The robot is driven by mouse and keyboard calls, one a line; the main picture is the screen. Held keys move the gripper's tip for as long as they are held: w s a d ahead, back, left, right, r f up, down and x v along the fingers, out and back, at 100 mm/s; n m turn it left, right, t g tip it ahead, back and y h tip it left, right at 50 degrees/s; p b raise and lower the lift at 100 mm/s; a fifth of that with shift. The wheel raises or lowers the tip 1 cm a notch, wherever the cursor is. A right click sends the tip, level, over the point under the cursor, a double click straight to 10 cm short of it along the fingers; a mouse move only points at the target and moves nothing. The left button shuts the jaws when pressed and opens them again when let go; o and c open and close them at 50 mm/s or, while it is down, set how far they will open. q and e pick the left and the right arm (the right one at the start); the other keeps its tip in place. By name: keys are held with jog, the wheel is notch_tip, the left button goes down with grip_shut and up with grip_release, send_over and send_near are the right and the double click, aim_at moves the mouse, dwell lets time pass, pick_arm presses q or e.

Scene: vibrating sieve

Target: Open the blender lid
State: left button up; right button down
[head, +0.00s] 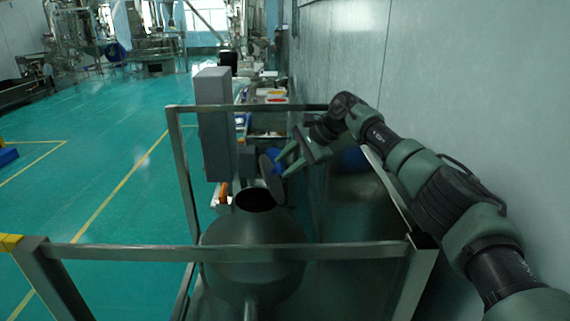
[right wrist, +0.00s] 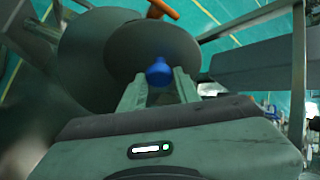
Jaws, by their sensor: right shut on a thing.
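The blender (head: 252,250) is a round grey metal vessel inside a railing frame. Its round top opening (head: 255,199) shows dark and uncovered. The round grey lid (head: 271,182) stands tilted steeply at the right side of the opening, with a blue knob (head: 275,160) on its outer face. My right gripper (head: 284,163) is shut on the blue knob. In the right wrist view, the knob (right wrist: 158,72) sits between the two fingertips, with the lid (right wrist: 150,42) behind it. Whether the lid touches the rim is hard to tell. My left gripper is not in view.
A metal railing (head: 220,253) surrounds the blender. A grey control box (head: 213,122) stands behind it on the left. An orange handle (right wrist: 163,9) shows beyond the lid. A pale wall (head: 480,90) runs along the right. The green floor (head: 110,180) at left is open.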

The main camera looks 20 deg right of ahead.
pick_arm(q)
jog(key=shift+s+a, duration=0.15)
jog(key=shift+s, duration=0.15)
pick_arm(e)
jog(key=shift+s+d+f, duration=0.1)
jog(key=shift+f, duration=0.35)
jog(key=c, duration=1)
grip_release()
jog(key=shift+c, duration=0.2)
jog(key=shift+r, duration=0.25)
pick_arm(q)
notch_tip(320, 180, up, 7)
jog(key=p, duration=0.7)
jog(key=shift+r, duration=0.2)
pick_arm(e)
notch_tip(320, 180, up, 20)
